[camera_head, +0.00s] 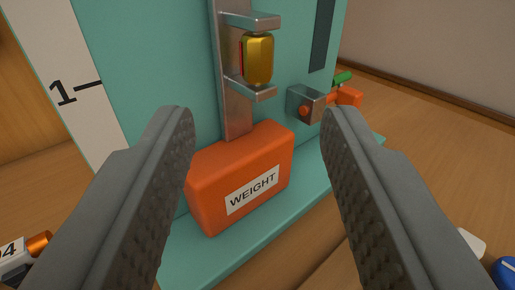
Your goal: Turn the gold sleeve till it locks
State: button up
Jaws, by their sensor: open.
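The gold sleeve (258,59) sits between two metal brackets on a vertical metal strip (233,105) on the teal panel. A strip of red shows along its left edge. My gripper (257,122) is open and empty, with one dark textured finger at each side of the picture. The sleeve appears beyond and above the fingertips, apart from them. Whether the sleeve is locked cannot be told.
An orange block marked WEIGHT (240,178) stands on the teal base (218,258) below the sleeve. A metal block with an orange pin (306,104) is at the right. A small white item marked 4 (14,257) lies lower left.

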jog(key=s, duration=0.8)
jog(key=shift+d, duration=0.35)
jog(key=s+a+r+m+h, duration=0.1)
jog(key=s+r, duration=0.1)
jog(key=s, duration=2.7)
jog(key=shift+a+g+h, duration=0.25)
jog(key=shift+g+h, duration=0.05)
